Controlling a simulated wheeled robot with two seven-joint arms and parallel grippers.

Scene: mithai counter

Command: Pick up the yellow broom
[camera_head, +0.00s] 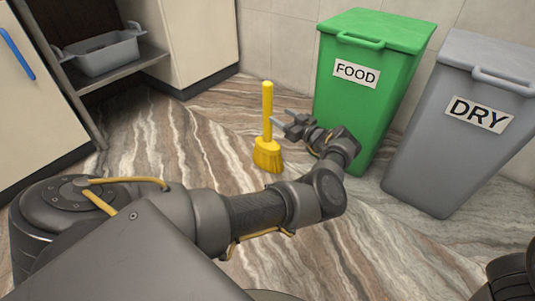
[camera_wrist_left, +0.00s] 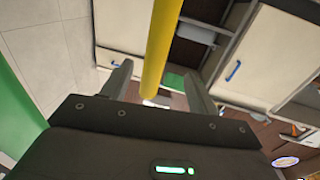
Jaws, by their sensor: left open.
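The yellow broom (camera_head: 267,125) stands upright on the floor, bristles down, in front of the tiled wall and left of the green bin. My left gripper (camera_head: 275,128) is open at the broom's handle, about midway up. In the left wrist view the yellow handle (camera_wrist_left: 162,40) passes between the two open fingers (camera_wrist_left: 158,80), with visible gaps on both sides. The bristles are not visible in the wrist view. Of my right arm only a dark part shows at the lower right of the head view; its gripper is out of view.
A green FOOD bin (camera_head: 385,48) stands close to the right of my left gripper, with a grey DRY bin (camera_head: 440,150) beside it. A cream cabinet with an open shelf holds a grey tub (camera_head: 103,55) at the left. The marbled floor (camera_head: 205,150) around the broom is clear.

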